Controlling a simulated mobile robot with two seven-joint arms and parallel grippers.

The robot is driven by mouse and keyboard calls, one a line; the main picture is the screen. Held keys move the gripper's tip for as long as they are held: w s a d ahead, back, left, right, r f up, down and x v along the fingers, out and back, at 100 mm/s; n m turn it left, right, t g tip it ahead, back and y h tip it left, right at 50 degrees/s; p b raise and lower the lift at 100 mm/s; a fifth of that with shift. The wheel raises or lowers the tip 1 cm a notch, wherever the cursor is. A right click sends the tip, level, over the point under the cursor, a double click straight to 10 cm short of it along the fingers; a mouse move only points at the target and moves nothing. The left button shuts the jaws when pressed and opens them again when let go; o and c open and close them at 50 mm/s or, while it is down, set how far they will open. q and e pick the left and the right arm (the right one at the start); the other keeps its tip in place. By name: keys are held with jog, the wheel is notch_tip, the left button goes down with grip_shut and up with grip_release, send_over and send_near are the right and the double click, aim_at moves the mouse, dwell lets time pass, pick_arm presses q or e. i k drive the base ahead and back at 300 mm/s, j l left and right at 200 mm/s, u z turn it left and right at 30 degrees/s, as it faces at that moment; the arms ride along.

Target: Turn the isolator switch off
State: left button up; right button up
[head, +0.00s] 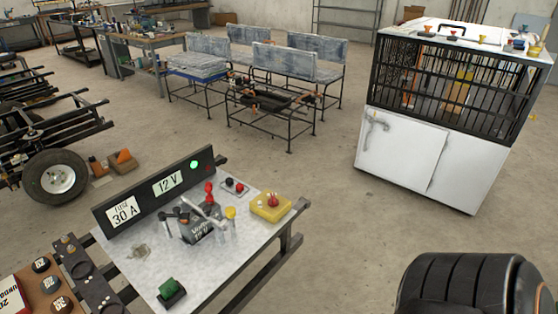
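A yellow box with a red knob (271,204) sits on the right part of the light grey board; it looks like the isolator switch, but I see no label on it. The knob's exact setting is too small to tell. A black display panel (155,187) stands along the board's back left edge. It reads "FUSE 30 A" and "12 V", and its round green lamp (194,164) is lit. Neither of my grippers shows in the head view.
A dark battery (198,232) with clamps and red, yellow and grey parts stands mid-board. A black ribbed, tyre-like object (455,285) fills the bottom right. Floor beyond the board's right edge is clear.

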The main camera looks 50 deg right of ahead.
aim_at(273, 201)
jog(key=i+l, duration=0.1)
jog(key=l, duration=0.35)
jog(key=i+l, duration=0.1)
jog(key=l, duration=0.4)
jog(key=i+l, duration=0.1)
jog(key=l, duration=0.35)
